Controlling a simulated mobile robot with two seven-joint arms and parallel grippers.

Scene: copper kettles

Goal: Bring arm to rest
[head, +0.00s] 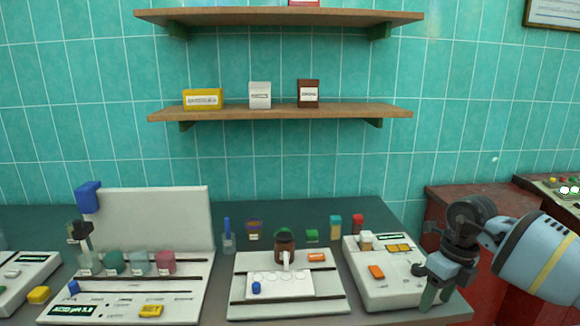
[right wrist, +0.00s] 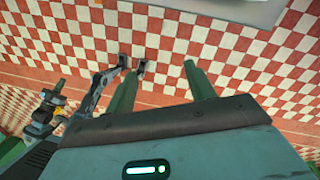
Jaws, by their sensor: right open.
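My right gripper (head: 436,296) is at the lower right in the head view, at the right end of the bench, with its green fingers pointing down. It is beside the right-hand edge of a white instrument (head: 385,292), and I cannot tell whether they touch. In the right wrist view the two green fingers (right wrist: 162,88) are apart, with nothing held between them. Red and white checkered floor shows beyond them.
White instruments, including one with a display (head: 125,310), and small coloured containers cover the bench. A brown pot (head: 285,243) stands at the middle. Two wooden shelves (head: 280,113) are on the tiled wall. A red cabinet (head: 440,215) stands behind my right arm.

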